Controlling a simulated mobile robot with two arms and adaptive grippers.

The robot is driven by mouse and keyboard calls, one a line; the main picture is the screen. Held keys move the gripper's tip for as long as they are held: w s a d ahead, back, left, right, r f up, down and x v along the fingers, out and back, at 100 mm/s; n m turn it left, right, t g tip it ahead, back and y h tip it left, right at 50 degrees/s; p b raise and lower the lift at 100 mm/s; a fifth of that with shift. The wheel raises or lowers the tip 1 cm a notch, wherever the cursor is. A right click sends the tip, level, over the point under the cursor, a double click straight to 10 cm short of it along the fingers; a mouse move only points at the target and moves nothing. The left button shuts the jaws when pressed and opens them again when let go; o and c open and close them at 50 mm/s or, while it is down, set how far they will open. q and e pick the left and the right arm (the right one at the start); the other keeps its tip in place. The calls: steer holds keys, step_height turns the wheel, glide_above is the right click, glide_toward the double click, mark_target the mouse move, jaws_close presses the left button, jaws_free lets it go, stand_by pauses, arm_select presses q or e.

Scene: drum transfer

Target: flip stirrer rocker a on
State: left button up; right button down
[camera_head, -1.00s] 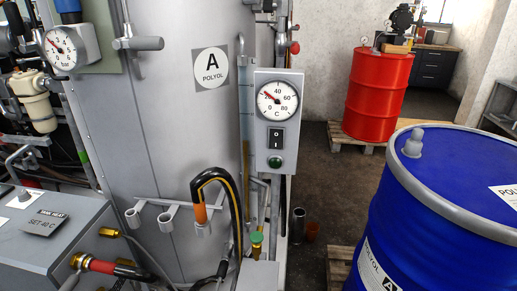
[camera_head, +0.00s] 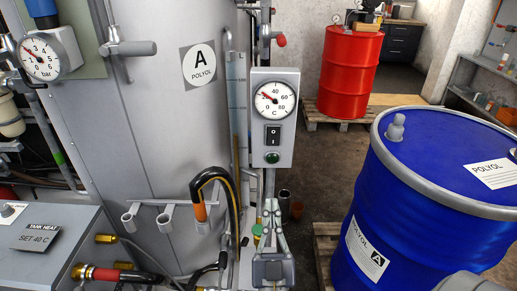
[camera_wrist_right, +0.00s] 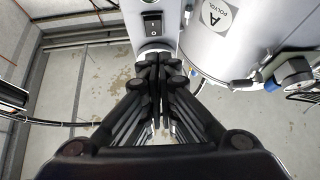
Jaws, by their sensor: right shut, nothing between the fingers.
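The stirrer rocker (camera_head: 273,135) is a black switch marked O and I on a grey control box (camera_head: 285,154). It sits below a round temperature dial (camera_head: 274,99) and above a green button (camera_head: 272,157). The box is beside the grey tank labelled A POLYOL (camera_head: 170,110). My right gripper (camera_head: 270,205) is shut and empty, below the box and pointing up toward it. In the right wrist view the rocker (camera_wrist_right: 152,24) shows ahead of the shut fingers (camera_wrist_right: 160,60), apart from them. My left gripper is not in view.
A blue drum (camera_head: 425,215) stands at the right, and a red drum (camera_head: 348,75) on a pallet at the back. A tank heat box (camera_head: 60,250) is at lower left.

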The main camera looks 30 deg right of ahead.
steer(key=shift+s+d+r+m+h, duration=0.15)
steer(key=shift+r+h, duration=0.05)
steer(key=shift+r, duration=0.15)
steer(key=shift+s+d+r+m+h, duration=0.1)
steer(key=shift+r+m+h, duration=0.1)
steer(key=shift+r, duration=0.15)
steer(key=p, duration=0.4)
glide_toward(274, 132)
step_height(274, 132, up, 4)
steer(key=w+d, duration=0.1)
steer(key=w+f+p, duration=0.1)
steer(key=w, duration=0.1)
steer(key=shift+d+f, duration=0.1)
steer(key=shift+d, duration=0.25)
